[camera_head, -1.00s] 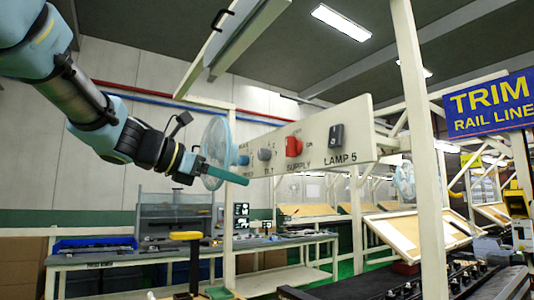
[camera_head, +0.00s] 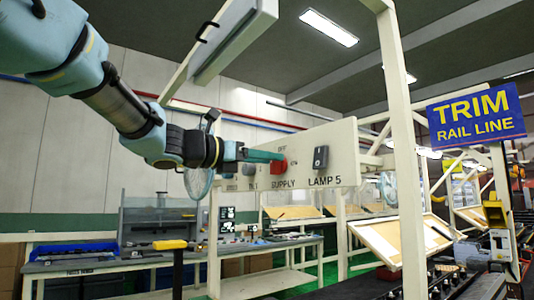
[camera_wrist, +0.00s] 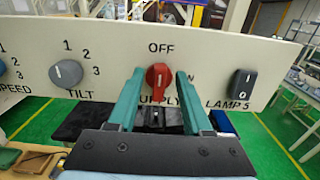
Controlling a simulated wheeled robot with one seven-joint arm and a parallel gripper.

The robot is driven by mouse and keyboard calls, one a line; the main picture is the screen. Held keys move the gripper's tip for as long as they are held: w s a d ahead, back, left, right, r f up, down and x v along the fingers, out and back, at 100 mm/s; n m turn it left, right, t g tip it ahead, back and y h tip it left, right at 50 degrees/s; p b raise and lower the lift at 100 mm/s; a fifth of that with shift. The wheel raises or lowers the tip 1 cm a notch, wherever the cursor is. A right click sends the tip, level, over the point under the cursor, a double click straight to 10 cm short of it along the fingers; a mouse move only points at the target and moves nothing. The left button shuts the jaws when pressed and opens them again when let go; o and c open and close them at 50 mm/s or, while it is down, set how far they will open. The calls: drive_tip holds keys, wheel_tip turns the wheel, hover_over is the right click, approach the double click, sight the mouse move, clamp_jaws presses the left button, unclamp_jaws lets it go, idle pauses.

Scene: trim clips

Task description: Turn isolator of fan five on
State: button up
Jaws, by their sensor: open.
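The red SUPPLY knob (camera_wrist: 158,82) sits on a cream panel (camera_wrist: 110,45), with OFF printed above it and ON, partly covered, to its right. Its grip stands upright, in line with OFF. It also shows in the head view (camera_head: 278,166) at my fingertips. My gripper (camera_wrist: 160,74) is open, with one teal finger on each side of the knob in the wrist view. I cannot tell whether either finger touches it. In the head view my gripper (camera_head: 264,155) reaches the panel from the left. A fan (camera_head: 198,182) is partly hidden behind my arm.
A black LAMP 5 rocker switch (camera_wrist: 243,84) is right of the knob. A grey TILT dial (camera_wrist: 66,74) is left of it, with a SPEED dial (camera_wrist: 2,68) at the picture's edge. A cream post (camera_head: 402,130) stands right of the panel.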

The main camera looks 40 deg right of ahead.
drive_tip(key=shift+d, duration=0.25)
clamp_jaws()
idle(0.5)
